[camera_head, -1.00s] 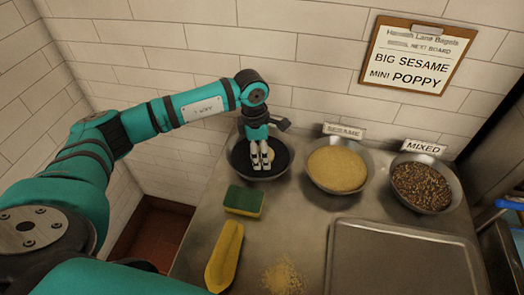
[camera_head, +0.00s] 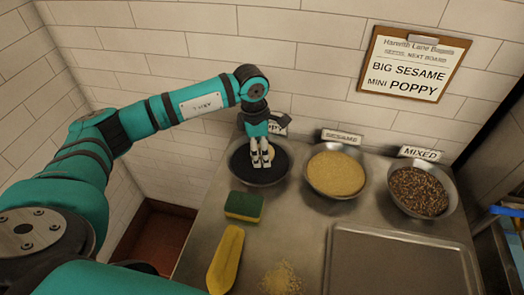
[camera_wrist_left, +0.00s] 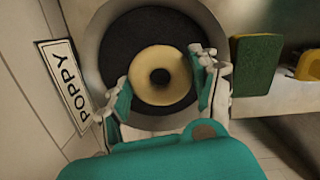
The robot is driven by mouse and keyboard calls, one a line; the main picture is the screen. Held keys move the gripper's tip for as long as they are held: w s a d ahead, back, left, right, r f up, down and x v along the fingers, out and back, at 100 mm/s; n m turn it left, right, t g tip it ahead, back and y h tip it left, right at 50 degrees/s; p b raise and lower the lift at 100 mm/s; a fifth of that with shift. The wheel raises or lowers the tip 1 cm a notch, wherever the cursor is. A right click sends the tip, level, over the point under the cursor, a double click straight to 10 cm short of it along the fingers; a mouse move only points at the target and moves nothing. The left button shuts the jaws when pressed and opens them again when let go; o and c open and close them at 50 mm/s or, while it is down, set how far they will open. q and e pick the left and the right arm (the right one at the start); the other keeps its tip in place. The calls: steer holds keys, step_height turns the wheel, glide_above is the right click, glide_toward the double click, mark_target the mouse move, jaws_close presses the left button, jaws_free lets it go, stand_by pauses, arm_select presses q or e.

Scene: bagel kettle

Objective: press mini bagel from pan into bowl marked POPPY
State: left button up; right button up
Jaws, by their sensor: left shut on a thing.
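My left gripper (camera_head: 262,165) is inside or just over the POPPY bowl (camera_head: 265,184), a metal bowl of dark seeds at the left of the bowl row. It is shut on a small pale ring-shaped mini bagel (camera_wrist_left: 158,53), with one finger on each side. Only a sliver of the bagel (camera_head: 271,153) shows in the head view. I cannot tell whether the bagel touches the seeds. The POPPY label (camera_wrist_left: 65,88) is readable in the wrist view and partly hidden behind the gripper in the head view. The tray-like pan (camera_head: 400,265) at front right looks empty. My right gripper is not in view.
The SESAME bowl (camera_head: 336,175) and MIXED bowl (camera_head: 419,192) stand to the right. A green and yellow sponge (camera_head: 244,206), a yellow scoop-like object (camera_head: 225,260) and spilled seeds (camera_head: 282,280) lie in front. The wall board (camera_head: 413,65) reads BIG SESAME, MINI POPPY.

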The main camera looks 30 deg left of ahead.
arm_select(q)
step_height(320, 180, up, 6)
steer(key=p, duration=0.3)
steer(key=shift+r, duration=0.25)
stand_by(0.5)
